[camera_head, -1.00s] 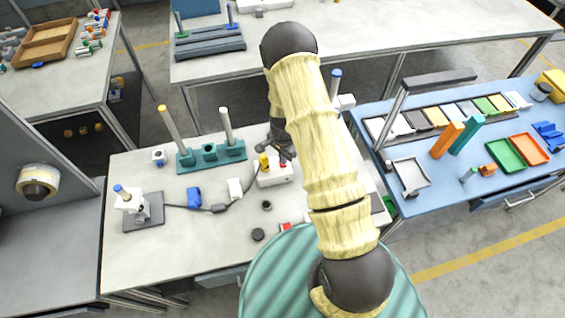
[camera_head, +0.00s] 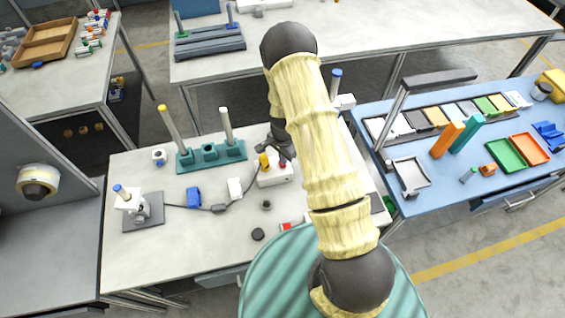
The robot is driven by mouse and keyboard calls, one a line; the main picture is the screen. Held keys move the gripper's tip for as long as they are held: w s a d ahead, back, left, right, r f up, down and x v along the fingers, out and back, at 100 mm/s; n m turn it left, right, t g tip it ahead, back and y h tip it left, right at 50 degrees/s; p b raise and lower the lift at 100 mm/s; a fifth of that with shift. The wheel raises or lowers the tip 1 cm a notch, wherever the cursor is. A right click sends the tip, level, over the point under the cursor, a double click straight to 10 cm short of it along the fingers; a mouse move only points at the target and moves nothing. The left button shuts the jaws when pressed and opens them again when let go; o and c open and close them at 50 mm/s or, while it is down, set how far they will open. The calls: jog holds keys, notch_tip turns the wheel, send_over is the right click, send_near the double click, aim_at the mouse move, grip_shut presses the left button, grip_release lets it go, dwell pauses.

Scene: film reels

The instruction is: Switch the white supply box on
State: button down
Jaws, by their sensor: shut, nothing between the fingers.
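The white supply box (camera_head: 276,177) stands on the near worktable. A yellow part (camera_head: 264,161) and a small red part (camera_head: 283,163) show on its top. A dark cable runs from its left side. My gripper (camera_head: 277,153) is over the back of the box, fingers pointing down, close to the red part. It is shut and empty. I cannot tell whether it touches the box. My arm hides the area right of the box, and the switch's position is too small to read.
A teal rack (camera_head: 211,154) with posts stands behind and left of the box. A white block (camera_head: 234,188), a blue block (camera_head: 194,197) and a small stand (camera_head: 143,216) lie to the left. Dark round pieces (camera_head: 258,234) lie in front. The table's front left is clear.

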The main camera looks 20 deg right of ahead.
jog(key=shift+f+b, duration=0.6)
jog(key=shift+f, duration=0.25)
dwell(0.6)
jog(key=shift+r, duration=0.15)
jog(key=shift+r+p, duration=2.25)
jog(key=shift+r, duration=1.15)
jog(key=s+r+n+t+b, duration=0.1)
jog(key=s+r+n+b, duration=0.35)
jog(key=r, duration=0.95)
jog(key=s+r+n, duration=0.3)
jog(key=s, duration=0.3)
jog(key=s+r+n+t+b, duration=0.1)
jog(key=s+r+n, duration=0.3)
jog(key=s, duration=0.2)
jog(key=shift+s+t, duration=0.3)
jog(key=shift+s, duration=0.1)
jog(key=shift+n, duration=0.25)
